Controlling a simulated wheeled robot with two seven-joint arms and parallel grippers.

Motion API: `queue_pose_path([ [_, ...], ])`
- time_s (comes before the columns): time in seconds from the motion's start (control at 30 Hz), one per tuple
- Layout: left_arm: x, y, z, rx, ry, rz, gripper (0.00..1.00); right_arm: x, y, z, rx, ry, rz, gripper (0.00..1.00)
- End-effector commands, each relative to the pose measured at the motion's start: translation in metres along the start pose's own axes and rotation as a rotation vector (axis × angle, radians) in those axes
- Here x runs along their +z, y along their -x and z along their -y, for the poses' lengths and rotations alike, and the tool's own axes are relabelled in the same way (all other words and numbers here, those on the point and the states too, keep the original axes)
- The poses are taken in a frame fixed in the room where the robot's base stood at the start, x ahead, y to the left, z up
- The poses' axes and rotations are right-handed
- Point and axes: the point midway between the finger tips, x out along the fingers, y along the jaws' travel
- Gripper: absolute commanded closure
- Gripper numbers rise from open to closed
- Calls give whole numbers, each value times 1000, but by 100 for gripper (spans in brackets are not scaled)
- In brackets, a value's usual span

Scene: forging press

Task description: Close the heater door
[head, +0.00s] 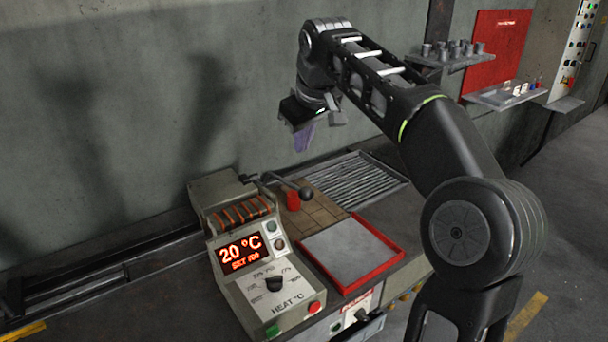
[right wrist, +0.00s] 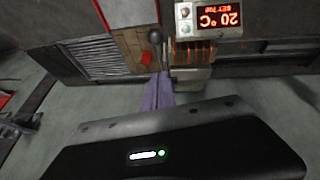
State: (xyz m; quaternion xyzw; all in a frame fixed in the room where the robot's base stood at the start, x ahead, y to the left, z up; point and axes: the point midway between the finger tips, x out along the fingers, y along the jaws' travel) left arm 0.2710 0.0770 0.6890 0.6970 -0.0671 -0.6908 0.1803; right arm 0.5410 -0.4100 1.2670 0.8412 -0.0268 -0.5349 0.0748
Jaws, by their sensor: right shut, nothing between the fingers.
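The heater (head: 228,190) is a beige box with a red display reading 20 °C, and orange coils show in its upper part. A dark lever with a black ball knob (head: 306,193) sticks out from its top right side. I cannot clearly tell the door panel from the housing. In the right wrist view the ball knob (right wrist: 155,35) and the heater (right wrist: 190,75) lie just beyond my fingers. My right gripper (head: 303,140) has purple fingers, is shut and empty, and hangs above and behind the lever, apart from it. The fingers also show in the right wrist view (right wrist: 159,92). My left gripper is out of view.
A red cylinder (head: 293,201) stands on brown tiles beside the heater, under the lever. A red-rimmed tray (head: 393,250) lies in front, a slatted grate (head: 352,178) behind. A wall shelf (head: 450,62) holds several grey cylinders. The grey wall is close behind.

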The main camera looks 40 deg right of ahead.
Motion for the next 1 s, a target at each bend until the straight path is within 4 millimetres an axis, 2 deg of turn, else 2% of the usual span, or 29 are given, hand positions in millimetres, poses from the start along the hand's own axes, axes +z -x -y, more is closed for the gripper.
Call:
queue_pose_path([
  [0.33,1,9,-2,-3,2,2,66,1,-69,0,-1,0,5,100],
  [0.43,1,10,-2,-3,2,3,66,12,-81,-1,1,-1,3,100],
  [0.63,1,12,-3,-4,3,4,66,26,-95,-1,1,-1,0,100],
  [1.0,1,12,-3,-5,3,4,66,28,-98,0,1,-1,-1,100],
])
